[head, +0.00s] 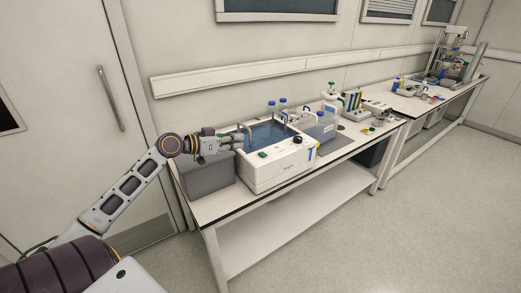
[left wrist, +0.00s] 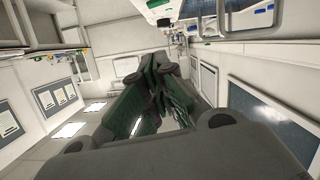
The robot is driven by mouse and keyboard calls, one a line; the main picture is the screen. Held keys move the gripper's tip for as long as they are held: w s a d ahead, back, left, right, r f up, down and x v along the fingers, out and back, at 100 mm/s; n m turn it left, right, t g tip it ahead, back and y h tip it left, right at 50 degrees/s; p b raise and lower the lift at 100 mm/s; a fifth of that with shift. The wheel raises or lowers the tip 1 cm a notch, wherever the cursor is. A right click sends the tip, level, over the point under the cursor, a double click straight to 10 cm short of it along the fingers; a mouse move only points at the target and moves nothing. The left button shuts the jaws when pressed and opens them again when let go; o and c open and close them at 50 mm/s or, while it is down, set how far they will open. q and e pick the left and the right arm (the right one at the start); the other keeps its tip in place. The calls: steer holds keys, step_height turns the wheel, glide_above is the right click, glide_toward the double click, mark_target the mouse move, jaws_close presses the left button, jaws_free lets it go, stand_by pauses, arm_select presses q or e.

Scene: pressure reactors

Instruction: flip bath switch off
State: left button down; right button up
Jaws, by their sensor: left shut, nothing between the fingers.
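The bath (head: 275,176) is a white box with an open top of blue water, standing at the near end of the bench. A small green part (head: 262,155), which may be its switch, sits on the top near the front left corner. A black knob (head: 298,139) is at the right. Whether the switch is on or off is too small to tell. My left gripper (head: 238,141) is at the bath's left end, around rim height. In the left wrist view its dark fingers (left wrist: 160,88) are together and empty. My right gripper is out of view.
A grey box (head: 207,177) stands left of the bath on the white bench (head: 215,208). The floor (head: 390,230) in front is clear.

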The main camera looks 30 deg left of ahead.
arm_select(q)
steer(key=shift+w, duration=0.1)
glide_above(263, 154)
steer(key=s+a, duration=0.1)
steer(key=s, duration=0.3)
steer(key=shift+w+a+f, duration=0.1)
steer(key=shift+a+f, duration=0.05)
steer(key=shift+f, duration=0.7)
steer(key=shift+p+x, duration=0.35)
steer(key=shift+x, duration=0.8)
steer(key=shift+f, duration=0.85)
steer(key=shift+d+f, duration=0.25)
steer(key=shift+f, duration=0.95)
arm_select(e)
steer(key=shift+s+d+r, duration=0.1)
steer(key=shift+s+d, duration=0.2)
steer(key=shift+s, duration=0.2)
